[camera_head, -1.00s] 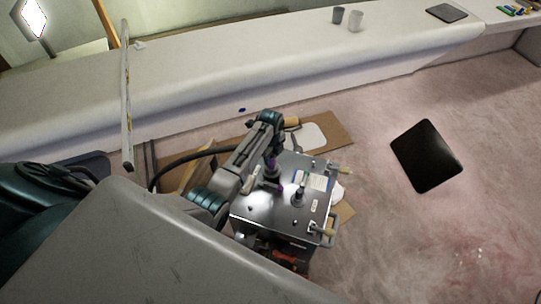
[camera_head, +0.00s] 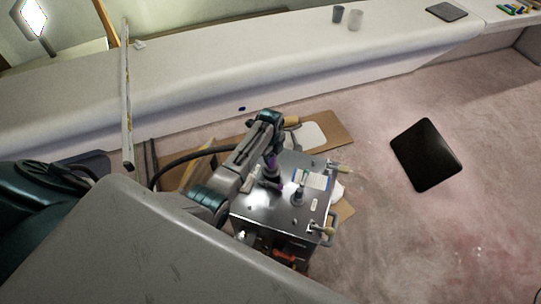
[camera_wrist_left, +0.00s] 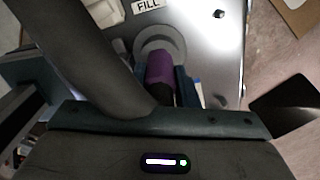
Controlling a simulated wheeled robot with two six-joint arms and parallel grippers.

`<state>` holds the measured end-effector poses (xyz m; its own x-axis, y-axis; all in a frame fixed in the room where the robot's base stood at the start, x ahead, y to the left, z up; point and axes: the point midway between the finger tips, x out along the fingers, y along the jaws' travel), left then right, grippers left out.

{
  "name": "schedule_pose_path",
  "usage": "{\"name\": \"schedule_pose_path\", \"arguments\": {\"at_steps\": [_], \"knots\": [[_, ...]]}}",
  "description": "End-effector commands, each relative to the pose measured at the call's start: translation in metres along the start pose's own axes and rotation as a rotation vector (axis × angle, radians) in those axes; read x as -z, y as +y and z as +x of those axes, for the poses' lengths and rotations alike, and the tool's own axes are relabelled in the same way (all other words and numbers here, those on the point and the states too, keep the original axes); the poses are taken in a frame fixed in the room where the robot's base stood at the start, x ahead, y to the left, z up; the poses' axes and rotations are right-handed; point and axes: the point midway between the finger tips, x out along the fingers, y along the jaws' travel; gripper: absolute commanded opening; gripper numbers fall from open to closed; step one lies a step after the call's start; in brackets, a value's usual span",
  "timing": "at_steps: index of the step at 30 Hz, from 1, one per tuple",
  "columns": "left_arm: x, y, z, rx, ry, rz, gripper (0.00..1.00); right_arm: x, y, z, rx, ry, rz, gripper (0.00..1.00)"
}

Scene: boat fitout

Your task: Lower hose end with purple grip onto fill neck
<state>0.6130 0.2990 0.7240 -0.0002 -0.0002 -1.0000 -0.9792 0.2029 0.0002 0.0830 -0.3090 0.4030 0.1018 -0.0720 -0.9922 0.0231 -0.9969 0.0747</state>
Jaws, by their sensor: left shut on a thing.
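My left gripper (camera_head: 270,163) is shut on the purple grip (camera_wrist_left: 160,68) of the black hose (camera_head: 185,158), pointing down over the metal tank (camera_head: 262,212). In the left wrist view, the far end of the purple grip is in line with a round grey collar (camera_wrist_left: 162,36), beside a FILL label (camera_wrist_left: 147,5); this looks like the fill neck. The grip and fingers hide the join, so I cannot tell whether the hose end is seated or just above. A second dark fitting (camera_head: 299,195) stands upright on the tank top, to the right. My right gripper is out of view.
The tank has tan handles (camera_head: 325,231) at its right. Cardboard (camera_head: 338,130) lies on the floor behind it. A black panel (camera_head: 426,155) lies on the pinkish floor at right. A long white bench (camera_head: 225,75) runs along the back, with two cups on it.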

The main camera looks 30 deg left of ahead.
Motion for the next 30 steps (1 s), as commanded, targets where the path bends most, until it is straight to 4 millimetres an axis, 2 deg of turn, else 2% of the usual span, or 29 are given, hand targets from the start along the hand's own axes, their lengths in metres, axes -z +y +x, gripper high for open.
{"name": "schedule_pose_path", "arguments": {"at_steps": [15,30], "knots": [[0.0,0.0,0.013,0.0,0.0,0.0,0.0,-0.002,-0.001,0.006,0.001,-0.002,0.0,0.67],[0.0,0.0,0.014,0.0,0.0,0.0,0.0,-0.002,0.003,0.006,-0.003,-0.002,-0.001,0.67]]}}
